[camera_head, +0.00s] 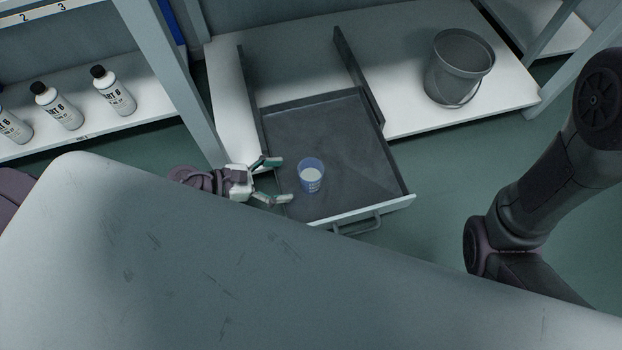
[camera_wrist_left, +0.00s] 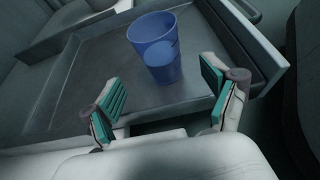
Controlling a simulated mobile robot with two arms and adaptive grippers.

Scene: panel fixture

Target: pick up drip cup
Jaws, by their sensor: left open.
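The drip cup (camera_head: 311,176) is a small translucent blue cup with a pale patch or content inside. It stands upright in the open grey drawer (camera_head: 345,135). My left gripper (camera_head: 278,180) is open just left of the cup in the head view, its teal-padded fingers pointing toward it and not touching it. In the left wrist view the cup (camera_wrist_left: 155,48) stands ahead of the open left gripper (camera_wrist_left: 165,105), beyond the gap between the fingertips. My right gripper is not in view.
The drawer has raised side walls and a front handle (camera_head: 357,225). A grey bucket (camera_head: 459,68) stands on the white shelf at the back right. Several white bottles (camera_head: 114,91) stand on the left shelf. A large grey surface (camera_head: 230,270) fills the foreground.

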